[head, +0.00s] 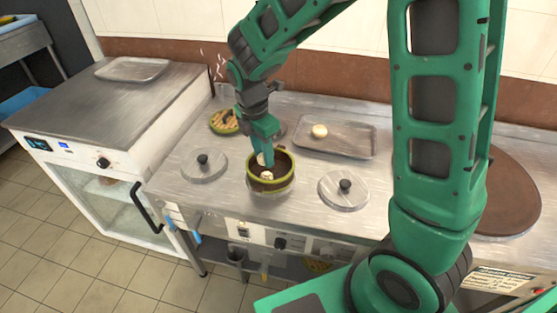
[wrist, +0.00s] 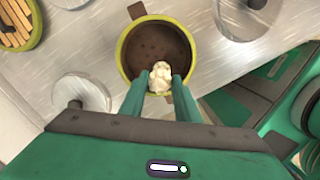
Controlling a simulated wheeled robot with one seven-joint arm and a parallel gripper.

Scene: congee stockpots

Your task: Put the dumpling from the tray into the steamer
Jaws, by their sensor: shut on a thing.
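My gripper (head: 266,160) points down at a round, green-rimmed vessel with a brown inside, seemingly the steamer (head: 284,186). In the wrist view my gripper (wrist: 160,87) is shut on a pale, pleated dumpling (wrist: 160,75). The dumpling overlaps the near inner side of the steamer (wrist: 126,52), whose visible speckled floor is bare. In the head view a finger partly hides pale patches at the opening. I cannot tell whether the dumpling touches the floor. Another pale dumpling (head: 319,131) sits on the metal tray (head: 350,148) behind and to the right.
Lids with dark knobs lie on both sides, a left lid (head: 203,170) and a right lid (head: 343,198). An empty tray (head: 132,69) rests on the cabinet top (head: 75,110) further left.

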